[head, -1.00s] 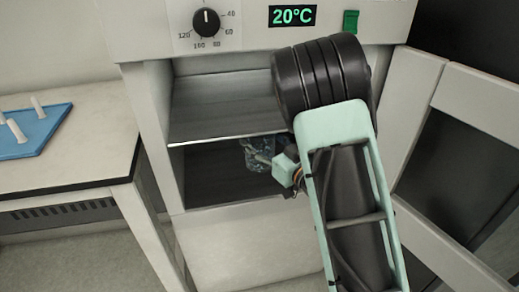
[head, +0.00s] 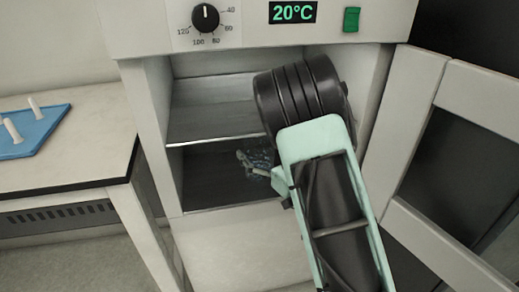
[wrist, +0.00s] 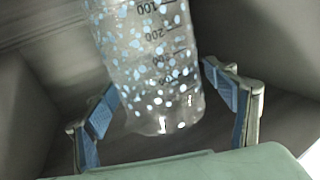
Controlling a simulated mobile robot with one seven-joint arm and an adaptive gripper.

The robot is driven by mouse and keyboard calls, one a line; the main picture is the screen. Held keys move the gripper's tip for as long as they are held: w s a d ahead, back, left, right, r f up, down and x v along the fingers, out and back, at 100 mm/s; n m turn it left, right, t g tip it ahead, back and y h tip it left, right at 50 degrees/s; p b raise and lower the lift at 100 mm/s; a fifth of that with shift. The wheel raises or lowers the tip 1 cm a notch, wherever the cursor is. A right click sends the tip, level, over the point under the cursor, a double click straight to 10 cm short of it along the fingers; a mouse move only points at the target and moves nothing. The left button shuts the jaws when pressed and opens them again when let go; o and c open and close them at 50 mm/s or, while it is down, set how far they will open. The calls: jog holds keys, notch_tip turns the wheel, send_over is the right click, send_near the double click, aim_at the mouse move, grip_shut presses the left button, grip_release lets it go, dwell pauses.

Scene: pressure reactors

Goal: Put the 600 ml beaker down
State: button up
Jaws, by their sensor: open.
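The 600 ml beaker (wrist: 150,60) is clear glass with pale blue speckles and dark volume marks. In the wrist view it reaches from the top edge to the middle, between the two blue-padded fingers of my gripper (wrist: 162,97). The fingers are spread, with a visible gap on each side of the glass near its lower end in the picture. In the head view my gripper is in the lower compartment of the oven (head: 215,172), mostly hidden by my arm. The beaker (head: 262,157) shows there only as a small speckled patch, partly covered.
A shelf (head: 212,120) lies above the lower compartment. The oven door (head: 400,150) stands open at the right. A side table (head: 75,170) with a blue pegged tray (head: 35,135) is at the left. The left part of the lower compartment is clear.

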jog(key=shift+r, duration=0.15)
jog(key=p+v, duration=0.2)
jog(key=v, duration=1)
